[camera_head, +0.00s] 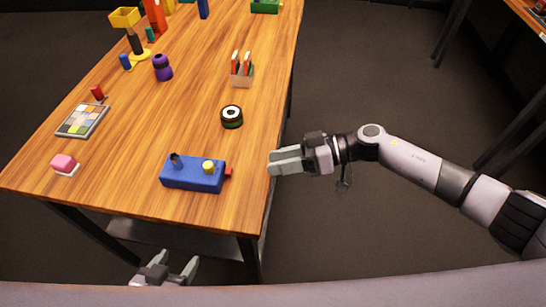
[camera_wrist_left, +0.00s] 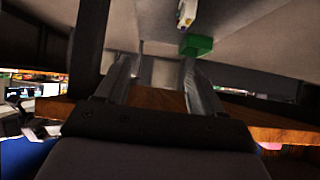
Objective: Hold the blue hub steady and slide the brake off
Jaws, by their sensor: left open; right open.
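The blue hub (camera_head: 178,182) is a blue box lying near the table's front right corner in the head view. It has a dark stub and a yellow knob (camera_head: 209,167) on top and a red piece (camera_head: 229,173) at its right end. I cannot tell which part is the brake. My right gripper (camera_head: 270,163) is open and empty, to the right of the hub and apart from it, at the table's right edge. My left gripper (camera_head: 177,262) is open and empty, below the hub in the picture, off the table's front edge. Its fingers show in the left wrist view (camera_wrist_left: 160,72).
A dark round object (camera_head: 232,117) stands behind the hub. A pink block (camera_head: 64,163) and a colour-tile panel (camera_head: 83,121) lie to the left. A purple object (camera_head: 162,68) and a holder with red pieces (camera_head: 242,75) are further back. The wooden table (camera_head: 120,165) is bare left of the hub.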

